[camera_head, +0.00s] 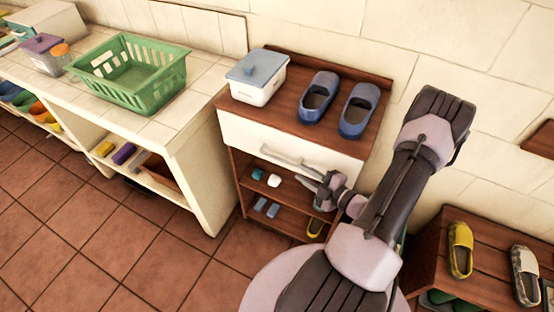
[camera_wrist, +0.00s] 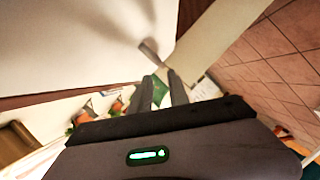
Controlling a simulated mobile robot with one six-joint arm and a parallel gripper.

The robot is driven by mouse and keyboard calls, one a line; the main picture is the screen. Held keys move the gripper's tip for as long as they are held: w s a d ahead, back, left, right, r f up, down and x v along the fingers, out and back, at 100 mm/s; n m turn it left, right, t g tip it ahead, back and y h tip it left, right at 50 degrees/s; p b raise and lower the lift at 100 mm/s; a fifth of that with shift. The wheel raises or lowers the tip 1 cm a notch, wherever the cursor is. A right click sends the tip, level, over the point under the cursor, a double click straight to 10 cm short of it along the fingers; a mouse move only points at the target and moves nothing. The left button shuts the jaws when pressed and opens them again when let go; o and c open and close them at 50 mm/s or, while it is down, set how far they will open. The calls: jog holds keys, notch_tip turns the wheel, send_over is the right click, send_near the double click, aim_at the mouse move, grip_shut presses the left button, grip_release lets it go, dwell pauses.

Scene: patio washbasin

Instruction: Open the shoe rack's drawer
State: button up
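The shoe rack (camera_head: 232,170) is brown wood with a white drawer front (camera_head: 240,132) below its top. The drawer looks shut. A grey bar handle (camera_head: 280,158) runs across the front; a grey piece of it shows in the wrist view (camera_wrist: 150,47), by the pale drawer front (camera_wrist: 70,45). My gripper (camera_head: 306,178) is at the right part of the handle, in front of the drawer. In the wrist view its two fingers (camera_wrist: 161,80) stand apart with a gap between them. The handle piece is just beyond the fingertips; whether it touches them I cannot tell.
On the rack top stand a white box with a blue-grey lid (camera_head: 257,77) and two blue shoes (camera_head: 318,97). A tiled counter (camera_head: 185,75) with a green basket (camera_head: 135,72) adjoins at left. A low wooden rack (camera_head: 480,250) with shoes stands at right. Tiled floor (camera_head: 150,260) lies open at front left.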

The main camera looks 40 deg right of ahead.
aim_at(285, 162)
jog(key=b+x, duration=0.2)
jog(key=x, duration=0.8)
jog(key=shift+w, duration=0.35)
grip_shut()
dwell(0.8)
